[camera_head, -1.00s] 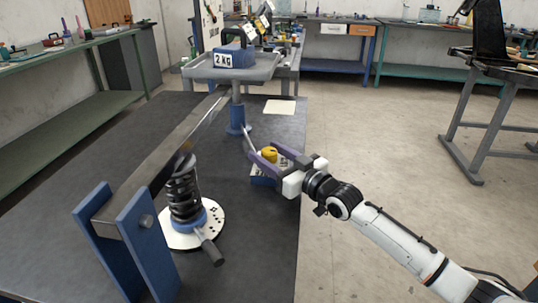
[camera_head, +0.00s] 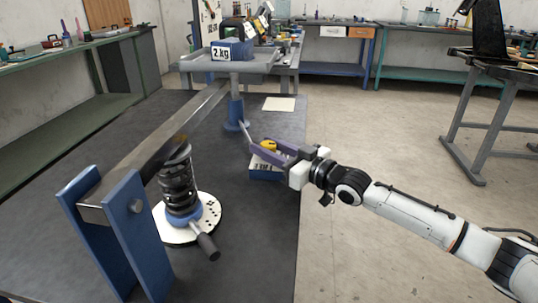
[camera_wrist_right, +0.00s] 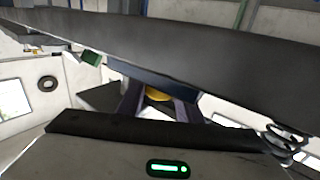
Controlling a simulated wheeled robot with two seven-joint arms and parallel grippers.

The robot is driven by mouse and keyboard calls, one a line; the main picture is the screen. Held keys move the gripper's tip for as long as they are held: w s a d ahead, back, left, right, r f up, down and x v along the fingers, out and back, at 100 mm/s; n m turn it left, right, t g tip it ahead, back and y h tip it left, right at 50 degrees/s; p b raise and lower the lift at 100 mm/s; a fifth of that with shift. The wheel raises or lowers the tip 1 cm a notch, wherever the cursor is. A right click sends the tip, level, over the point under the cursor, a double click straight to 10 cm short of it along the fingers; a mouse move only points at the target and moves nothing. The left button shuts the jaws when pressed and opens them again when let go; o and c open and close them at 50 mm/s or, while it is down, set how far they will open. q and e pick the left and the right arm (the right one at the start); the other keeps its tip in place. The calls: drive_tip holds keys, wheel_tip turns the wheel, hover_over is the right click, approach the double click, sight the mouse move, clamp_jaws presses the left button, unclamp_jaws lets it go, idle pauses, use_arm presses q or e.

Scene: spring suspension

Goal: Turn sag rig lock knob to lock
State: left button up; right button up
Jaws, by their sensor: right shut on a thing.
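The yellow lock knob (camera_head: 269,146) sits on a small blue block with a white labelled top (camera_head: 265,172), near the right edge of the dark table. My right gripper (camera_head: 262,150) reaches in from the right with its purple fingers around the knob, shut on it. In the right wrist view the yellow knob (camera_wrist_right: 157,93) shows between the fingers (camera_wrist_right: 158,102). The label's markings are too small to read, and the fingers partly hide the block. My left gripper is not in view.
A 2 kg weight (camera_head: 232,50) rests on the grey tray (camera_head: 205,66).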

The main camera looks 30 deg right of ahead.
drive_tip(key=shift+a+r, duration=0.15)
drive_tip(key=shift+a, duration=0.1)
drive_tip(key=o, duration=1)
drive_tip(key=shift+o, duration=0.2)
drive_tip(key=shift+d, duration=0.15)
drive_tip(key=shift+s+d, duration=0.1)
drive_tip(key=shift+p+v, duration=1.1)
drive_tip(key=shift+v, duration=4)
